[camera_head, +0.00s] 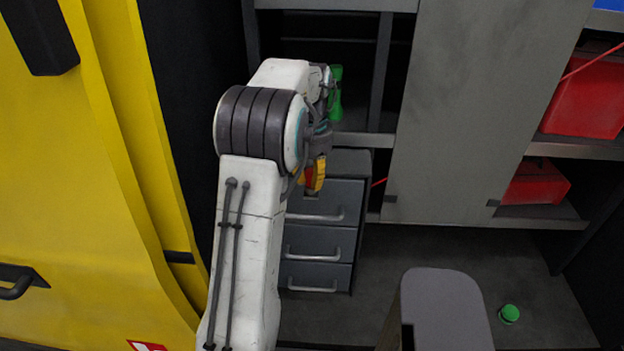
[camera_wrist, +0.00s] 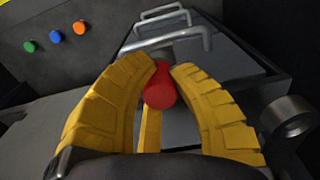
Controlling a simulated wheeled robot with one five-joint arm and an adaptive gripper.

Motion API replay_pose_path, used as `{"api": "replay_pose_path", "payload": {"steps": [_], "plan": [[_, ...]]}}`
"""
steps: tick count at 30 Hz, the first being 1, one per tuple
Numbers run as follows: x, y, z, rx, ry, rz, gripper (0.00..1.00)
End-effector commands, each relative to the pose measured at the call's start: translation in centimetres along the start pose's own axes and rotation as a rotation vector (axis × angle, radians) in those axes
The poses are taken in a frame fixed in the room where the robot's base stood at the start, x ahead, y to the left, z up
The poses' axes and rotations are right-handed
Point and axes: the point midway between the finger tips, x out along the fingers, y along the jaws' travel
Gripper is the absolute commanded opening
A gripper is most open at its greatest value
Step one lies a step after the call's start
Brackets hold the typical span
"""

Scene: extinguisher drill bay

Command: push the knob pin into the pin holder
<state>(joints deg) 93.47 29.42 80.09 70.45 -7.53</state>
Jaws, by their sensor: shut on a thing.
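My gripper (camera_head: 314,176) is in front of the top of a grey drawer cabinet in the head view. In the wrist view its two yellow fingers (camera_wrist: 163,68) curve in from both sides and are shut on a red, round-ended knob pin (camera_wrist: 160,91). The far end of the pin is hidden behind its knob and the fingers. I cannot pick out the pin holder for certain. A grey metal cylinder (camera_wrist: 287,115) shows just right of the right finger.
The grey drawer cabinet (camera_head: 319,245) has several bar handles. A dark panel with green, blue and orange knobs (camera_wrist: 55,36) is at upper left in the wrist view. A green object (camera_head: 335,95) stands on the shelf. A green round item (camera_head: 509,314) lies at lower right.

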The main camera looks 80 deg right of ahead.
Motion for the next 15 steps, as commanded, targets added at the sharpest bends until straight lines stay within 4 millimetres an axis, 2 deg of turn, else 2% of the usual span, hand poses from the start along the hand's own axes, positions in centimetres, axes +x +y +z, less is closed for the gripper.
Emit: {"api": "replay_pose_path", "payload": {"steps": [15], "plan": [[-0.58,0.00,0.03,0.000,-0.001,0.000,0.00]]}}
